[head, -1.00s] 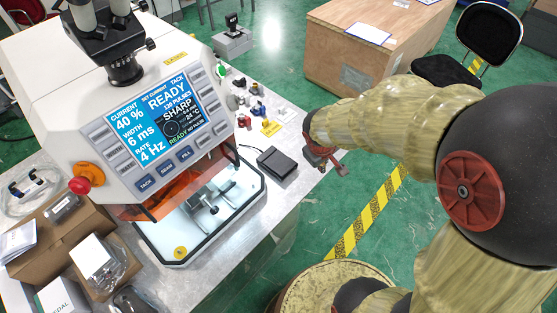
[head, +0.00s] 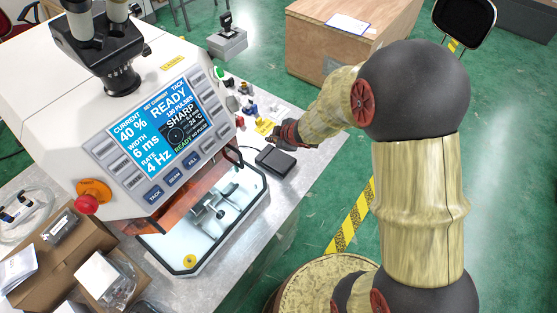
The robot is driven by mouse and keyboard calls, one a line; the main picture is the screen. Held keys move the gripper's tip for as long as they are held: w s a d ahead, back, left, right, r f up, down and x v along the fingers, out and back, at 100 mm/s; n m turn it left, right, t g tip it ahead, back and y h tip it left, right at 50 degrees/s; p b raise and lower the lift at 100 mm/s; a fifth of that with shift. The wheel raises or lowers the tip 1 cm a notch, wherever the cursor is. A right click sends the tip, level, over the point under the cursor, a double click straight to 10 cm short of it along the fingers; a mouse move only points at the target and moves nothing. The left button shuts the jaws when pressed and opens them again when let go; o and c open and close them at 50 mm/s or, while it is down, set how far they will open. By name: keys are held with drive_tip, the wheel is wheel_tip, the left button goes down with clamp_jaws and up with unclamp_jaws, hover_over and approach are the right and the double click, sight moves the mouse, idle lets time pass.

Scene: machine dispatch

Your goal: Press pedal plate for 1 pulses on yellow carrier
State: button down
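The black pedal plate (head: 274,161) lies on the metal bench to the right of the laser machine, with a cable running to its left. My gripper (head: 281,136) is low over the bench just behind the pedal, close to its far edge; I cannot tell whether it touches it. Its fingers are small and partly hidden, so their opening is unclear. The yellow carrier (head: 264,127) sits on the bench just left of my gripper. The machine's blue screen (head: 158,125) reads READY, 40 %, 6 ms and 4 Hz.
The white laser machine (head: 120,190) with its lit work chamber fills the left. Several small coloured parts stand on the bench behind the yellow carrier. A red knob (head: 87,204) and open cardboard boxes are at the front left. A wooden crate (head: 340,40) stands on the floor behind.

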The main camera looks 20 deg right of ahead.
sight(276, 161)
drive_tip(key=f+b, duration=0.2)
drive_tip(key=f, duration=0.1)
drive_tip(key=f+b, duration=0.2)
drive_tip(key=b, duration=0.1)
drive_tip(key=f+b, duration=0.3)
drive_tip(key=shift+s+d+f, duration=0.3)
drive_tip(key=shift+s+f, duration=0.05)
drive_tip(key=shift+f+b, duration=0.15)
drive_tip(key=shift+b, duration=0.2)
idle(1.0)
drive_tip(key=shift+s+f, duration=0.1)
drive_tip(key=shift+f, duration=0.15)
drive_tip(key=shift+s+f+b, duration=0.15)
drive_tip(key=shift+f+b, duration=0.55)
drive_tip(key=shift+f, duration=0.05)
idle(1.1)
drive_tip(key=shift+r, duration=0.15)
drive_tip(key=shift+r+p, duration=0.95)
drive_tip(key=shift+p, duration=0.15)
drive_tip(key=shift+w, duration=0.2)
